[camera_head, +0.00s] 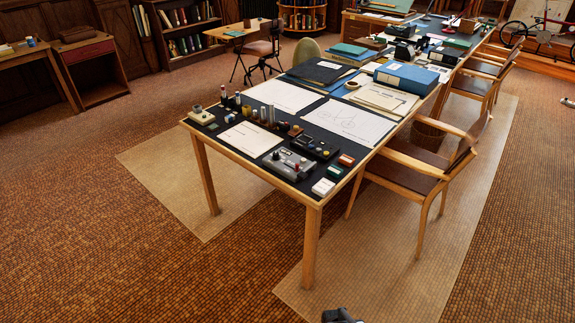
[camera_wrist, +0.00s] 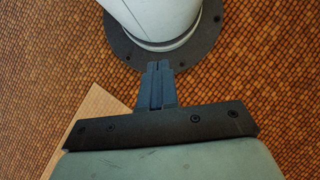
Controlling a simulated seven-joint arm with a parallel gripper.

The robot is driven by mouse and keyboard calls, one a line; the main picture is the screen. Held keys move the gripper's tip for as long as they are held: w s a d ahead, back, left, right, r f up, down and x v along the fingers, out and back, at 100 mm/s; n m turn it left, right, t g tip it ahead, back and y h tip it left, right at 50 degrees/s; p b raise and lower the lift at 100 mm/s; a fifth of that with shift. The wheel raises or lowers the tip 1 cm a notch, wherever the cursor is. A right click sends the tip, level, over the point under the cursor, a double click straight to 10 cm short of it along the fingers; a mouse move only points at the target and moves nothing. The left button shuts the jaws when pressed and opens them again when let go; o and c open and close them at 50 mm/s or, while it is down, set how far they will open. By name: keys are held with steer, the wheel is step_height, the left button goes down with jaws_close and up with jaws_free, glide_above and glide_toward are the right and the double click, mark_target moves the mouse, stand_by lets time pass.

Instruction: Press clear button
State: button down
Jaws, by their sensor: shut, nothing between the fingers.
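No button marked clear can be made out at this size.
The long table (camera_head: 237,158) also bears a white paper sheet (camera_head: 250,139), large drawings (camera_head: 348,122), small bottles and a blue box file (camera_head: 406,77). A wooden armchair (camera_head: 425,165) stands along its right side. The tiled floor (camera_head: 130,240) in front is clear.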

step_height(320, 180, up, 48)
steer(key=n+t+y, duration=0.1)
steer(key=t+y, duration=0.6)
steer(key=t, duration=0.6)
glide_above(306, 160)
steer(key=shift+f, duration=0.15)
steer(key=shift+f, duration=4.3)
steer(key=shift+f, duration=0.55)
